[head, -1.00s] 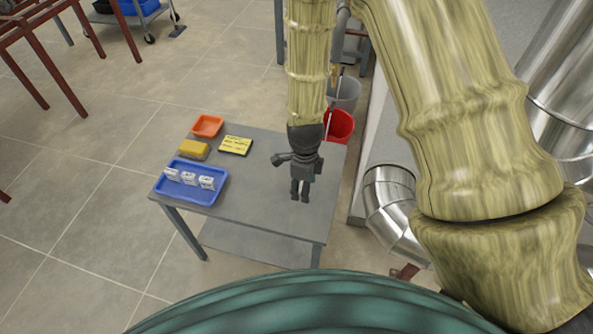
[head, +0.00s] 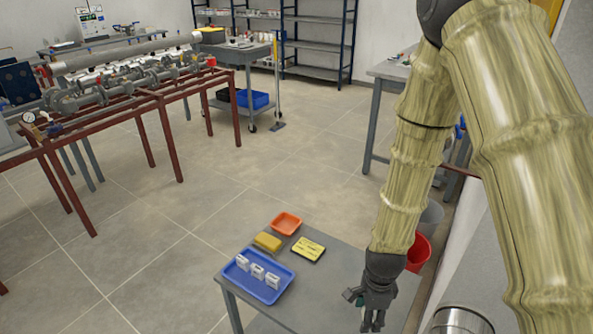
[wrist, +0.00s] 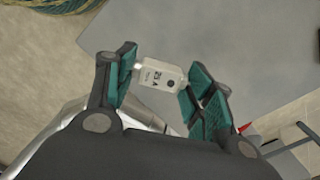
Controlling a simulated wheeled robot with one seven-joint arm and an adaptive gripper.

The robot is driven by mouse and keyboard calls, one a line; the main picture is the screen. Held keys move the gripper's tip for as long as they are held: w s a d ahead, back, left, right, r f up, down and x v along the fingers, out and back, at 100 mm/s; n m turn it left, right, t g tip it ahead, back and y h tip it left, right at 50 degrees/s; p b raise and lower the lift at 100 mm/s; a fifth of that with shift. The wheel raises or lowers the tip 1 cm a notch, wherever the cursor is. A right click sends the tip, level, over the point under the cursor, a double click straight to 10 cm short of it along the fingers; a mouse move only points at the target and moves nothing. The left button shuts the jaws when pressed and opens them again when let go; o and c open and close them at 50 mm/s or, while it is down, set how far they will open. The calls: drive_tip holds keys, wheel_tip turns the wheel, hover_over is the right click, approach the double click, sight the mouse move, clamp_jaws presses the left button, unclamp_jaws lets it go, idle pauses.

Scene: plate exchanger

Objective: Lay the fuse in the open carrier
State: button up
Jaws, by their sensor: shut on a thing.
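My gripper (head: 372,320) hangs over the right part of the grey table, near the lower edge of the head view. In the wrist view my gripper (wrist: 160,80) is shut on a white fuse (wrist: 158,78) with dark print, held across between the teal finger pads. In the head view a blue tray (head: 238,273) lies on the table left of my gripper. It holds three white fuse-like blocks (head: 257,271) in a row. I cannot make out an open carrier in either view.
An orange tray (head: 286,223), a yellow block (head: 267,242) and a yellow printed card (head: 308,249) lie behind the blue tray. A red bucket (head: 419,252) stands right of the table (head: 340,290). A pipe rack stands far left; the floor between is clear.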

drive_tip(key=n, duration=0.1)
drive_tip(key=w+r+n, duration=0.1)
drive_tip(key=n, duration=0.1)
drive_tip(key=n+p, duration=0.1)
drive_tip(key=shift+w+a+r+n, duration=0.2)
drive_tip(key=shift+w+r+n, duration=0.05)
drive_tip(key=shift+w+n, duration=0.05)
drive_tip(key=w+r+n+p, duration=0.3)
drive_tip(key=w+n, duration=0.1)
drive_tip(key=n, duration=0.9)
drive_tip(key=shift+w+a+r+p, duration=0.3)
drive_tip(key=shift+w+a+p, duration=0.05)
drive_tip(key=shift+w+a, duration=0.05)
